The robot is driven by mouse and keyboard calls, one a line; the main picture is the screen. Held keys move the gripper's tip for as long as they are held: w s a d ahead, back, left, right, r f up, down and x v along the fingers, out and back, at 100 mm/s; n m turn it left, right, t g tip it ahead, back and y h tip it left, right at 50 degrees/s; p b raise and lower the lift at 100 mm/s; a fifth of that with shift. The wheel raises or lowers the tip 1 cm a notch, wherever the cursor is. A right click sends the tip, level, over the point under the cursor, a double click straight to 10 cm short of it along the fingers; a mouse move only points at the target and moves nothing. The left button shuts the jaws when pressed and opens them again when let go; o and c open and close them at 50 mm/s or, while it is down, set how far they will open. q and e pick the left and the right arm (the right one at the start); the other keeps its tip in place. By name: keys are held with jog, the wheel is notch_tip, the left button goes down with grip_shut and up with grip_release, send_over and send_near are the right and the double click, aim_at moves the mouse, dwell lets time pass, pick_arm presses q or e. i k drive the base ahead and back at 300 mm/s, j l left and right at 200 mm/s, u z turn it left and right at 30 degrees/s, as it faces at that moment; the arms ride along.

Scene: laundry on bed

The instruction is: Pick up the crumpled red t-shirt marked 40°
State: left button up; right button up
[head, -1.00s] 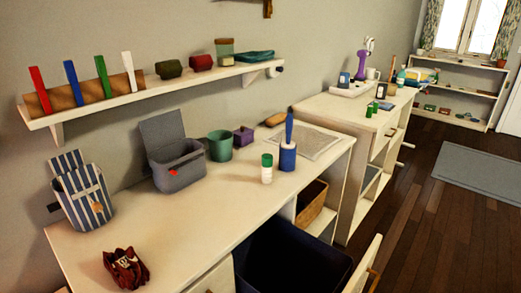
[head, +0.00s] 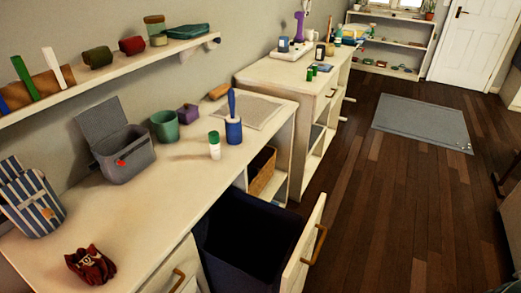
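A small crumpled dark red cloth bundle (head: 90,266) lies near the front left of the white counter in the head view. It has a pale mark on top, too small to read, so I cannot tell whether it is the t-shirt marked 40°. Neither of my grippers shows in the head view.
On the counter (head: 150,225) stand a striped bag (head: 32,203), a grey open-lidded box (head: 122,150), a green pot (head: 165,126) and a blue lint roller (head: 233,130). A dark blue bin (head: 245,240) sits in an open pull-out (head: 305,245).

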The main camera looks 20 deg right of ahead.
aim_at(91, 266)
jog(key=z, duration=1.05)
jog(key=u, duration=1.85)
